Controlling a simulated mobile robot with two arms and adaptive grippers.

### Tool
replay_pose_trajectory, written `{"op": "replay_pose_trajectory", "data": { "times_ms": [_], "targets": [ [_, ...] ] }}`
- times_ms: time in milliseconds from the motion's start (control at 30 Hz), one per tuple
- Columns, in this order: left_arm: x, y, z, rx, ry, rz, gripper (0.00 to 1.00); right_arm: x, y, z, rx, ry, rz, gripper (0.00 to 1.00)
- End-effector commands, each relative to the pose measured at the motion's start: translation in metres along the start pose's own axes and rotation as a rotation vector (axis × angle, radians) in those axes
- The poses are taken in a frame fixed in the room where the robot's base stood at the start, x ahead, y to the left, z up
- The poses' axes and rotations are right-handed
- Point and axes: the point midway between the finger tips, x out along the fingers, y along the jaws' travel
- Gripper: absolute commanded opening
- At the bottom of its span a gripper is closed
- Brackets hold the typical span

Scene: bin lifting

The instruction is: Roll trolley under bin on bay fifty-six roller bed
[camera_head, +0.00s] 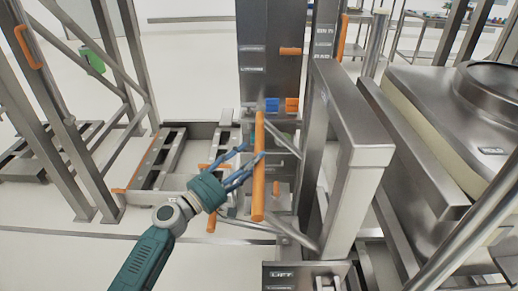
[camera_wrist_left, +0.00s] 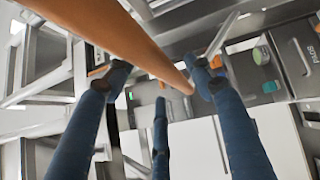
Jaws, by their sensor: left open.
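My left gripper (camera_head: 246,163) reaches in from the lower left, its blue fingers spread beside an upright orange handle bar (camera_head: 259,190). In the left wrist view the open fingers (camera_wrist_left: 160,90) are close to the orange bar (camera_wrist_left: 130,30), which runs diagonally across the top and between the fingertips. I cannot tell whether they touch it. The bar stands in front of a steel column (camera_head: 268,70). A large steel bin (camera_head: 430,85) with a round opening is at the right. I cannot clearly make out the trolley or the roller bed. My right gripper is not in view.
A thick steel frame (camera_head: 365,155) stands between the bar and the bin. A panel marked LIFT (camera_head: 283,275) is at the bottom centre. Steel racks (camera_head: 60,110) and a low rail frame (camera_head: 165,165) are at the left. Bare white floor (camera_head: 60,260) lies at the lower left.

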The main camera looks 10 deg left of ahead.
Motion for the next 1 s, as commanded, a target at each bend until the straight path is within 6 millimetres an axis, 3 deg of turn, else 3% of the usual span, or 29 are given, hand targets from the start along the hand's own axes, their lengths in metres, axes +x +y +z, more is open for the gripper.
{"op": "replay_pose_trajectory", "data": {
  "times_ms": [233,567,600,867,1000],
  "targets": [
    [0.03,0.001,0.0,0.0,0.0,0.0,0.54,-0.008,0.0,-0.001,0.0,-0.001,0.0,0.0],
    [0.035,-0.001,0.001,0.001,-0.001,-0.001,0.54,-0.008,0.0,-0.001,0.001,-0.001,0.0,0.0],
    [0.035,-0.001,0.001,0.001,-0.001,-0.001,0.52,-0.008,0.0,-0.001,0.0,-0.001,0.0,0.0],
    [0.035,-0.001,0.001,0.0,-0.001,-0.001,0.0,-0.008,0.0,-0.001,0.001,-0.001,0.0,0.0],
    [0.035,-0.001,0.002,0.0,-0.002,-0.001,0.0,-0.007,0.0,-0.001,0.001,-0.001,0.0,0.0]
  ]
}}
